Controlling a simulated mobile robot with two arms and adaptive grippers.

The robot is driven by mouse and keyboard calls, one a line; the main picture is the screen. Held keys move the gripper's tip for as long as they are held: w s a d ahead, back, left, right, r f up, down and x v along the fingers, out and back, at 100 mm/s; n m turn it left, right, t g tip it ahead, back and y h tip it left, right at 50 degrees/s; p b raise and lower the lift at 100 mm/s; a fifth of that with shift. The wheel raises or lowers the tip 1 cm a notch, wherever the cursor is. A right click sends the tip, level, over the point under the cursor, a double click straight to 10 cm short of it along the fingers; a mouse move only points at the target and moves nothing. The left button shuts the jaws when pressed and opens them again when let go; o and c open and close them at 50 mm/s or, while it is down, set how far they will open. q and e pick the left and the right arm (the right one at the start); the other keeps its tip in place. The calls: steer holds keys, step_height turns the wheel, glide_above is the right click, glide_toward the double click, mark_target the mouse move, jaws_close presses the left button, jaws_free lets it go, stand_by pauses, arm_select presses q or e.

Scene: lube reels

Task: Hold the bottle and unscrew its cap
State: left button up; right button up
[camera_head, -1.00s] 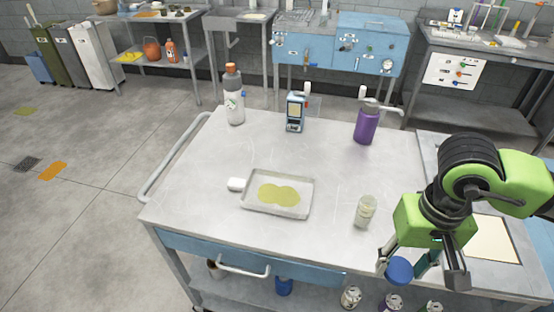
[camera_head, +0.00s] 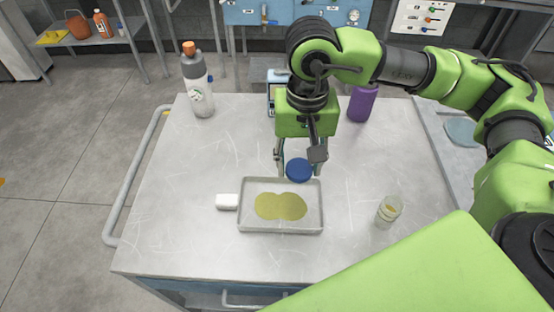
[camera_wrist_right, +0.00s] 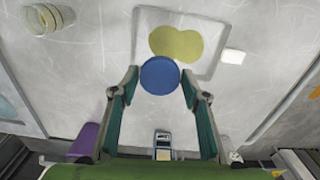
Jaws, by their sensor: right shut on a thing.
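My right gripper (camera_head: 298,162) is shut on a round blue cap (camera_head: 299,171) and holds it above the table, at the far edge of the tray. In the wrist view the blue cap (camera_wrist_right: 160,75) sits between the two fingertips. A clear jar (camera_head: 388,211), with no lid seen on it, stands upright at the right of the table; it also shows in the wrist view (camera_wrist_right: 46,18). A grey-white bottle with an orange cap (camera_head: 189,47) stands upright at the back left (camera_head: 202,96), apart from the gripper. My left gripper is out of view.
A shallow tray (camera_head: 241,222) with a yellowish patch lies mid-table, a small white block (camera_head: 227,201) beside it. A purple bottle (camera_head: 361,105) and a small device (camera_head: 271,103), partly hidden by my arm, stand behind. The table's left front is clear.

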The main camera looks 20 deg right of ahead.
steer(key=w+d+m+b, duration=0.2)
steer(key=d+m+b, duration=0.25)
steer(key=m, duration=0.35)
steer(key=m+p, duration=0.1)
steer(key=p, duration=0.3)
glide_above(295, 148)
steer(key=f, duration=0.6)
steer(key=s+f, duration=0.1)
steer(key=f, duration=0.2)
steer(key=shift+a+f, duration=0.1)
steer(key=shift+a, duration=0.05)
steer(key=shift+w+f, duration=0.35)
steer(key=shift+f, duration=0.1)
steer(key=shift+f+p, duration=0.35)
step_height(295, 148, down, 2)
steer(key=shift+f+p, duration=0.1)
steer(key=shift+p, duration=0.45)
steer(key=shift+w+f+b, duration=0.1)
steer(key=shift+f+b, duration=0.2)
steer(key=shift+f, duration=0.05)
steer(key=o, duration=1.2)
steer(key=shift+o, duration=0.2)
steer(key=shift+r, duration=0.1)
